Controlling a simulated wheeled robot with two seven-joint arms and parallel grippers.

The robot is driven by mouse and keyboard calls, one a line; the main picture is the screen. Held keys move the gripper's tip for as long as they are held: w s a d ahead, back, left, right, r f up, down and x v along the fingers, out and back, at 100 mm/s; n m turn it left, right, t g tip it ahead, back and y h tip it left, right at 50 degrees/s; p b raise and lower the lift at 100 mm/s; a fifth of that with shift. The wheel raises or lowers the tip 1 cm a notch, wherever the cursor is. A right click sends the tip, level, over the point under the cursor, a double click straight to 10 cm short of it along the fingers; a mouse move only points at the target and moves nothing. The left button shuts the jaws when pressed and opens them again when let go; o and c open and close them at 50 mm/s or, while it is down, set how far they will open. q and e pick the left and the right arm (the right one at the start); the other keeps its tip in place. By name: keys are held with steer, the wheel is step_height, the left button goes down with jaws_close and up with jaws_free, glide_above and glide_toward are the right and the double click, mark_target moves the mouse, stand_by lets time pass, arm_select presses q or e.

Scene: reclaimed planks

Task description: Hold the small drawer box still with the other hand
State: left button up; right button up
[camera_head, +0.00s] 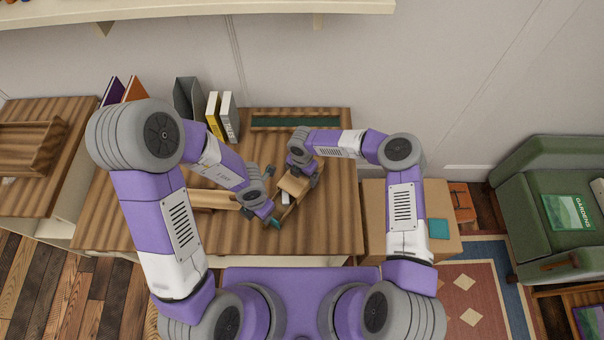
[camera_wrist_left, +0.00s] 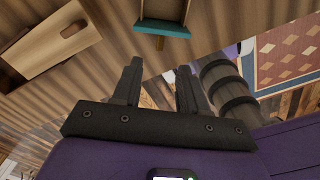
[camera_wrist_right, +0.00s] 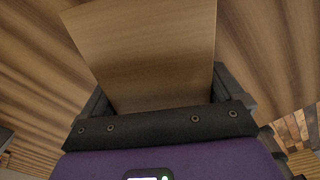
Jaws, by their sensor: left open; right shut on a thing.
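The small wooden drawer box (camera_head: 293,186) stands on the plank-topped table, in front of my right gripper (camera_head: 302,172). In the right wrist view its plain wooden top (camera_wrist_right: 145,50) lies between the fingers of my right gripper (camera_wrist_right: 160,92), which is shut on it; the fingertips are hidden. A drawer with a teal front (camera_wrist_left: 163,29) and a small knob (camera_wrist_left: 160,44) sticks out of the box on the side towards my left gripper. My left gripper (camera_wrist_left: 157,68) is open and empty, its fingers close to the knob but apart from it.
Books (camera_head: 222,115) and a dark green tray (camera_head: 295,123) are at the back of the table. A lower cabinet (camera_head: 412,212) stands to the right.

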arm_select(q)
steer(key=c, duration=0.7)
steer(key=shift+w+a+f+n, duration=0.2)
steer(key=shift+a+n, duration=0.25)
steer(key=shift+n, duration=0.15)
jaws_close()
steer(key=s+a+f+n+t+h, duration=0.25)
steer(key=s+a+n+h, duration=0.55)
steer(key=n, duration=1.1)
steer(key=shift+y, duration=0.5)
steer(key=x, duration=0.5)
steer(key=a+x, duration=0.1)
steer(key=x, duration=0.1)
steer(key=shift+w+d+f, duration=0.1)
steer(key=shift+d+f, duration=0.05)
steer(key=shift+f, duration=0.45)
steer(key=w+d, duration=0.1)
steer(key=w, duration=0.1)
steer(key=shift+w+d+f, duration=0.25)
steer(key=shift+w+d, duration=0.05)
steer(key=shift+d, duration=0.1)
steer(key=shift+w+d, duration=0.3)
steer(key=shift+w, duration=0.15)
